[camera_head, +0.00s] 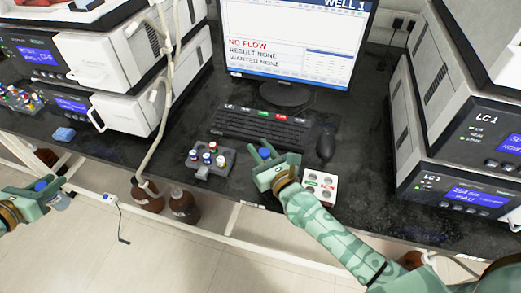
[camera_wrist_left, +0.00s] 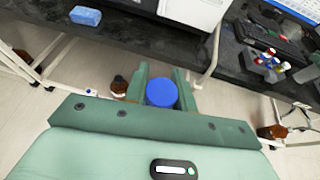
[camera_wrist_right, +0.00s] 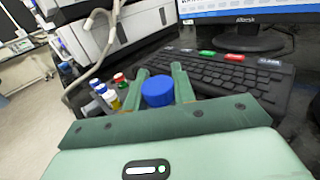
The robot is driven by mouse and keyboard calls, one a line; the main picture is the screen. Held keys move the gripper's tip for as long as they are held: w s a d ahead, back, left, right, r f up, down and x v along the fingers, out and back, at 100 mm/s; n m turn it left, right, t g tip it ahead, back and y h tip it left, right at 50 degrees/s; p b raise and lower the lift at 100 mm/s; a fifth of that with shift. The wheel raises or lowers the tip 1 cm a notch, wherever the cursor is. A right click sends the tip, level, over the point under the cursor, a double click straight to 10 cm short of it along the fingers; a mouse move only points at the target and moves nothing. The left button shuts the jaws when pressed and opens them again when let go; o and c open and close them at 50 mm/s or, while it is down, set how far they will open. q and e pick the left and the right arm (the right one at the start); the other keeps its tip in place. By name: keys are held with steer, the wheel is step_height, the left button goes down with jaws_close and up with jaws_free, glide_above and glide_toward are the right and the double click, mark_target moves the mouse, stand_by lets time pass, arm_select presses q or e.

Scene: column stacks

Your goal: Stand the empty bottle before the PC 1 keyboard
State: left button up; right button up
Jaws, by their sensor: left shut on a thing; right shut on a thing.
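The black keyboard (camera_head: 258,128) lies on the dark bench below the monitor. My right gripper (camera_head: 266,165) is just in front of it, shut on a blue-capped bottle (camera_wrist_right: 158,92). The cap (camera_head: 265,153) shows between the fingers; the bottle's body is hidden, so I cannot tell whether it touches the bench or is empty. My left gripper (camera_head: 48,190) is at the far left, out in front of the bench edge over the floor. It is shut on another blue-capped bottle (camera_wrist_left: 161,92), whose clear lower part (camera_head: 61,203) shows below the fingers.
A grey rack (camera_head: 208,162) with several capped vials stands left of my right gripper. A white block with round wells (camera_head: 320,186) lies right of it, near the bench edge. A mouse (camera_head: 326,146) lies beside the keyboard. Brown bottles (camera_head: 184,206) stand below the bench.

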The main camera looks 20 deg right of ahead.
steer(key=shift+f, duration=0.15)
steer(key=o, duration=0.8)
steer(key=shift+w, duration=0.1)
steer(key=shift+r, duration=0.25)
steer(key=s, duration=0.4)
steer(key=s+d, duration=0.1)
steer(key=s, duration=0.3)
steer(key=s+d, duration=0.1)
steer(key=s, duration=0.3)
steer(key=shift+d+f, duration=0.1)
steer(key=shift+d, duration=0.05)
